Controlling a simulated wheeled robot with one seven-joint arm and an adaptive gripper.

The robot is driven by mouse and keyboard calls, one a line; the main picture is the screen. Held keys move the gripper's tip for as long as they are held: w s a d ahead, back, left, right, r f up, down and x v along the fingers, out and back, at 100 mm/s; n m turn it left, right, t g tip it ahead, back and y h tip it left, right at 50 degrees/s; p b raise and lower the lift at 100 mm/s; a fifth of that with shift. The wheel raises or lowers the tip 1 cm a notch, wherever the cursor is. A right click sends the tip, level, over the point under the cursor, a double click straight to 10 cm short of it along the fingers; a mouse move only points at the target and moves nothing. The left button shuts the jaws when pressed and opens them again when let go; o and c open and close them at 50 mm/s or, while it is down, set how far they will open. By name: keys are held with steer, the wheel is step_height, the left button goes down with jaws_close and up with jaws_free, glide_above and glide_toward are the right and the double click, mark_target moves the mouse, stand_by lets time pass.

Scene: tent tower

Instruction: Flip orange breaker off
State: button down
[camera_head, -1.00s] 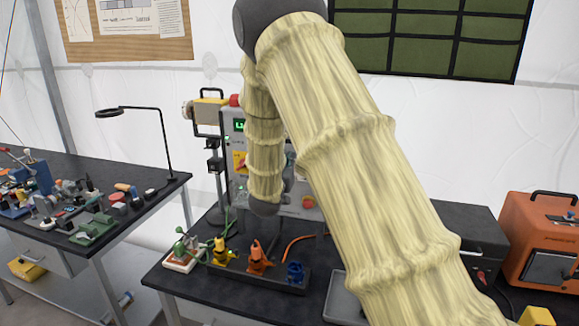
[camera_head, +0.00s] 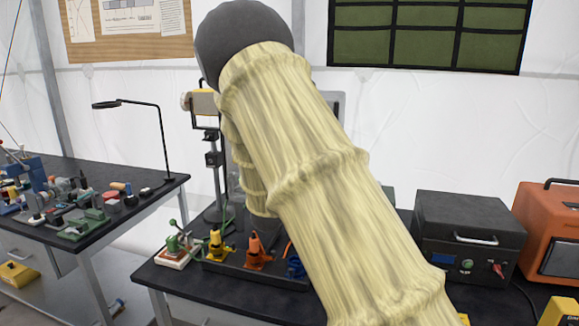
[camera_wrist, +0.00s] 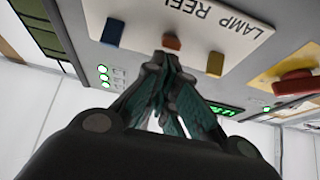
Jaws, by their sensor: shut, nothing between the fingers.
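The orange breaker (camera_wrist: 171,42) is a small orange lever on a white plate lettered "LAMP REEL" in the wrist view. My gripper (camera_wrist: 166,62) is shut and empty. Its fingertips are right at the orange lever in the picture; I cannot tell whether they touch it. In the head view my arm hides the gripper and the panel's front.
A red button (camera_wrist: 296,84), green lights (camera_wrist: 103,75) and a green display (camera_wrist: 222,109) are near the levers. Below, the bench carries small colored clamp-like devices, including an orange one (camera_head: 257,253). A dark box (camera_head: 466,240) and an orange case (camera_head: 547,228) stand at right.

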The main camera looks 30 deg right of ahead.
steer(key=shift+r, duration=0.15)
steer(key=s+a+f+b, duration=0.4)
steer(key=a+f+b, duration=0.1)
steer(key=f, duration=0.2)
steer(key=shift+s+a, duration=0.15)
steer(key=shift+s, duration=0.1)
stand_by(0.5)
